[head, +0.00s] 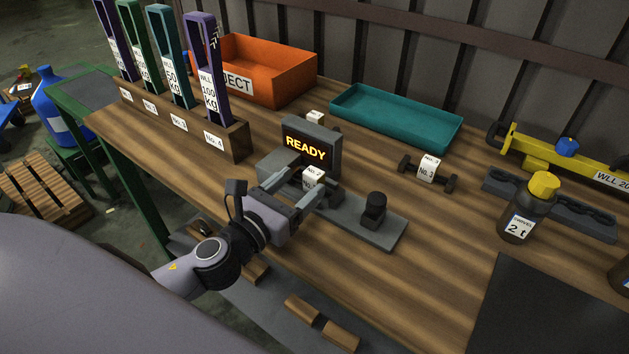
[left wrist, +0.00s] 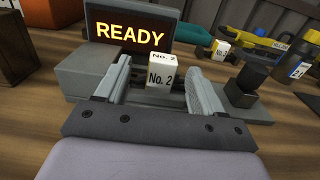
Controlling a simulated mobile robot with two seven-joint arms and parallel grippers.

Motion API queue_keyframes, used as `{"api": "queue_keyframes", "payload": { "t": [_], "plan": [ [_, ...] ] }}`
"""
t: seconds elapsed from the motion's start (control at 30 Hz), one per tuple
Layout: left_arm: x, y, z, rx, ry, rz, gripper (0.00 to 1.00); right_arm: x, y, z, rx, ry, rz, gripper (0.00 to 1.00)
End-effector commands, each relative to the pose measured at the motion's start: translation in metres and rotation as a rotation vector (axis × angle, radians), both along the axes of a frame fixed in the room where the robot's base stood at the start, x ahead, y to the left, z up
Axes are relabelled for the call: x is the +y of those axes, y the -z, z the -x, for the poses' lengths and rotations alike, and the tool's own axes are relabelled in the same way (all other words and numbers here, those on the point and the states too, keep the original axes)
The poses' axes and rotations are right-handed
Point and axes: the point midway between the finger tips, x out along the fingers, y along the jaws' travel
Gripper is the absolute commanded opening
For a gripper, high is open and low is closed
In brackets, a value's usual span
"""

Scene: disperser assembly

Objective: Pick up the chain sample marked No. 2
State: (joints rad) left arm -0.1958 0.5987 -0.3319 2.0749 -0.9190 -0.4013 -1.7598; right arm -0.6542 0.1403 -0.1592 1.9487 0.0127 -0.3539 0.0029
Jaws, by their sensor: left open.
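The chain sample No. 2 (head: 314,176) carries a white block labelled "No. 2" and sits at the tester with the READY display (head: 306,149). In the left wrist view the No. 2 block (left wrist: 162,72) stands between my left gripper's fingers. My left gripper (head: 306,191) is open around the sample, one finger on each side; a gap shows beside the block in the wrist view. The fingers hide the sample's lower parts. Sample No. 3 (head: 428,169) lies on the table to the right. My right gripper is not in view.
An orange reject bin (head: 266,72) and a teal tray (head: 396,118) stand at the back. A rack (head: 185,121) of coloured slings is at the left. A dark post (head: 375,210) rises from the tester base. A brown bottle (head: 527,207) stands at the right.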

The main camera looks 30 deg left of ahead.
Motion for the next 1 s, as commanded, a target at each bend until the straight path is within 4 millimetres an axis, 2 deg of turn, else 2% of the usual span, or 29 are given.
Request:
{"api": "queue_keyframes", "payload": {
  "t": [0.33,0.67,0.7,0.77,0.9,1.0],
  "plan": [
    [-0.009,-0.002,-0.04,-0.002,-0.002,0.001,0.68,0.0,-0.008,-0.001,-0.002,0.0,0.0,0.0],
    [-0.011,0.0,-0.046,0.0,0.0,0.001,0.68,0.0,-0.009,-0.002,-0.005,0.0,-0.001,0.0],
    [-0.011,0.0,-0.046,0.0,0.0,0.001,0.65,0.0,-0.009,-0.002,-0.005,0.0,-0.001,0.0],
    [-0.011,0.0,-0.046,0.0,0.0,0.001,0.45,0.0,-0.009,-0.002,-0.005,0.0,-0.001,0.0],
    [-0.01,0.0,-0.045,0.0,0.0,0.001,0.0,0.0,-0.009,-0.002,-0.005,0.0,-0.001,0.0],
    [-0.01,-0.002,-0.046,-0.003,0.0,0.001,0.0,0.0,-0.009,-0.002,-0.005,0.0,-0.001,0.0]
  ]
}}
